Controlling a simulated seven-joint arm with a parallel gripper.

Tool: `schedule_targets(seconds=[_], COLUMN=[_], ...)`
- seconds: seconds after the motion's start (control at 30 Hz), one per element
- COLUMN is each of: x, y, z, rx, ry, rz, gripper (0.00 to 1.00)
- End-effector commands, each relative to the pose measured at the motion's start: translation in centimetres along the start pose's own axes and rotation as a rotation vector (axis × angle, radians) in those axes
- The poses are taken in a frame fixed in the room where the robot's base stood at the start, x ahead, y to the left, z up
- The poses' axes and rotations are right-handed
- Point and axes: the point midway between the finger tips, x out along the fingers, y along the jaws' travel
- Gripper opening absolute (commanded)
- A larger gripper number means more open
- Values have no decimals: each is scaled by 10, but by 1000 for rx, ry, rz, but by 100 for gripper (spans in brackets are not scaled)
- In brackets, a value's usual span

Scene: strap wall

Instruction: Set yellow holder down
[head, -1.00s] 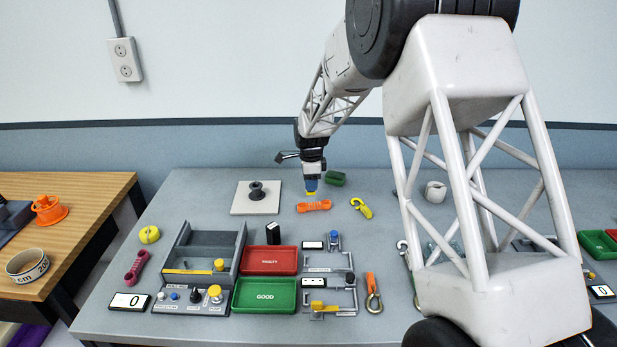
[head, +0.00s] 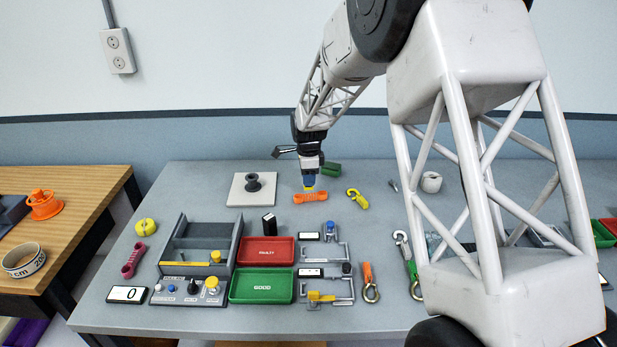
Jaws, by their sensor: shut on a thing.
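My gripper (head: 309,180) points down over the back middle of the grey table, with its blue fingertips close together. A small yellow piece (head: 309,188), which appears to be the yellow holder, shows at the fingertips and is held there. Most of it is hidden or too small to make out. It is just behind or above an orange strap-like piece (head: 311,198) on the table. I cannot tell whether the yellow piece touches the table or the orange piece.
A green block (head: 331,169) and a yellow hook (head: 357,198) lie right of my gripper. A white plate with a black spool (head: 253,182) stands to the left. Red (head: 266,250) and green (head: 262,286) trays and a grey divided box (head: 200,243) are nearer the front.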

Motion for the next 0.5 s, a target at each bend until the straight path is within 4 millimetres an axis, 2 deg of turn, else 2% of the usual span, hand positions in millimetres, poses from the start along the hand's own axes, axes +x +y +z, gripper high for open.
schedule_targets(seconds=[0.33, 0.5], x=[0, -2], y=[2, 10], z=[-3, -19], rx=[1, 7], ry=[0, 0], rz=[0, -1], gripper=[5, 5])
